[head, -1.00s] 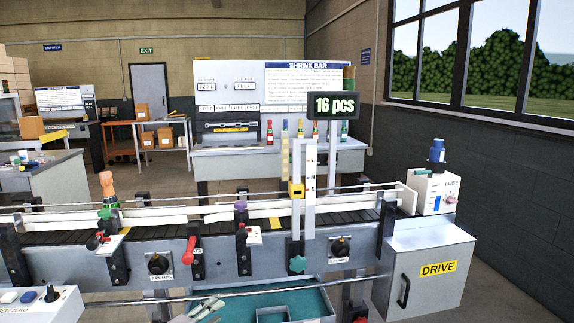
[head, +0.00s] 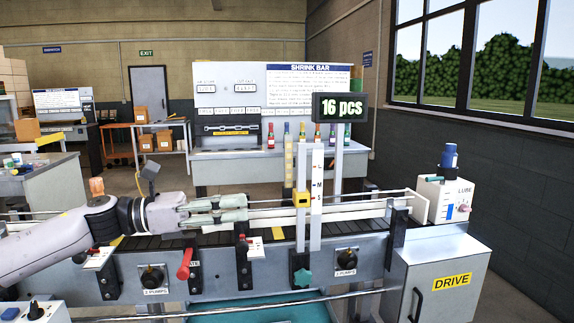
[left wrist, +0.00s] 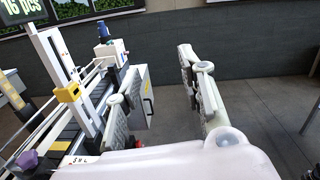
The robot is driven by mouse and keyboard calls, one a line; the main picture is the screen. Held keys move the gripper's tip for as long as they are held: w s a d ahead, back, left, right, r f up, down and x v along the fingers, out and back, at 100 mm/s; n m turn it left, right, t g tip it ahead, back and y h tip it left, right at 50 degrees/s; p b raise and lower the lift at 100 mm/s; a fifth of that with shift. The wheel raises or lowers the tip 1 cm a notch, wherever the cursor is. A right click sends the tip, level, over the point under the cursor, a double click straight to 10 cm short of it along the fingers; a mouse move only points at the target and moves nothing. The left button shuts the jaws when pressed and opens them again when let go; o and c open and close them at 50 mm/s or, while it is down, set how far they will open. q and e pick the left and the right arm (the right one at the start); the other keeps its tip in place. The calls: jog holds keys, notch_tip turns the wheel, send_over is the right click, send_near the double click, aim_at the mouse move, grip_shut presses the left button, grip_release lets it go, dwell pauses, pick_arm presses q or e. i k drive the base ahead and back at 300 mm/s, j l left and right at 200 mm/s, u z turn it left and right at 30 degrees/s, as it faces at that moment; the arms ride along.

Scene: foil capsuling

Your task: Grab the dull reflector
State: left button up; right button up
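I cannot tell for sure which part is the dull reflector; no part in view is clearly recognisable as one. A yellow block (head: 302,199) sits on the upright white scale (head: 317,190) marked L, M, S at the conveyor. The yellow block also shows at the left of the left wrist view (left wrist: 68,93). My left gripper (head: 243,208) reaches across the conveyor from the left, its tips a little left of the yellow block. In the left wrist view its fingers (left wrist: 157,68) are apart with nothing between them. My right gripper is not in view.
The conveyor (head: 270,236) has rails, clamps and a red lever (head: 185,263) along its front. A LUBE box (head: 447,199) and a DRIVE cabinet (head: 445,285) stand at its right end. A "16 pcs" display (head: 340,107) rises behind. Open floor lies to the right.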

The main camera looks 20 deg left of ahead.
aim_at(288, 139)
jog(key=i+j, duration=1.4)
jog(key=i, duration=0.1)
